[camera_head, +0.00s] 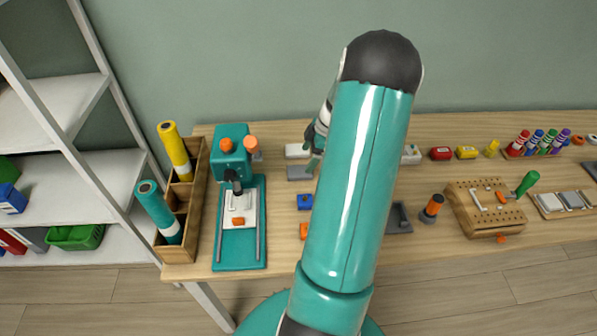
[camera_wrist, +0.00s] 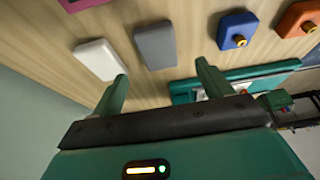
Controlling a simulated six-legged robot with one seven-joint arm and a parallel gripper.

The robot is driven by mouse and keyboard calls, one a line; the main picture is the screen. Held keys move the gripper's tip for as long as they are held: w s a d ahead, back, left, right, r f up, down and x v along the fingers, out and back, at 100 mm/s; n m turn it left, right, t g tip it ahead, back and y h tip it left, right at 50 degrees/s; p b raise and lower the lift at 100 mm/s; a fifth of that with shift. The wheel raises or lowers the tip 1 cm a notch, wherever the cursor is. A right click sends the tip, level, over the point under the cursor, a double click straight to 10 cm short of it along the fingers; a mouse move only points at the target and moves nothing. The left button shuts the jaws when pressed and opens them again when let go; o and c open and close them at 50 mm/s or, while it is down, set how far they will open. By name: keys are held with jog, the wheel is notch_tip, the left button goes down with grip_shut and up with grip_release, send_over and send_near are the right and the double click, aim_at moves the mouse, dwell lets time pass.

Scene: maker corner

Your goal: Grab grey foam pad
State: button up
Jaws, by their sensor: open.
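The grey foam pad (camera_head: 300,172) lies flat on the wooden table, just in front of a white pad (camera_head: 297,151). In the wrist view the grey pad (camera_wrist: 155,45) shows whole, beyond and between the two fingertips. My gripper (camera_wrist: 162,72) is open and empty, and its left finger overlaps the near edge of the white pad (camera_wrist: 98,57) in the picture. In the head view my gripper (camera_head: 316,140) is partly hidden behind my arm, near the pads. I cannot tell its exact height above the table.
A blue block (camera_head: 305,202) and an orange block (camera_head: 304,230) lie in front of the grey pad. A teal press (camera_head: 238,220) and a wooden bin (camera_head: 187,248) with rolls stand to the left. A pegboard block (camera_head: 480,225) stands at right. My arm hides the table's middle.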

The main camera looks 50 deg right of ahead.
aim_at(300, 170)
jog(key=x, duration=0.6)
jog(key=shift+w+f, duration=0.1)
jog(key=shift+f, duration=0.15)
jog(key=c, duration=1.1)
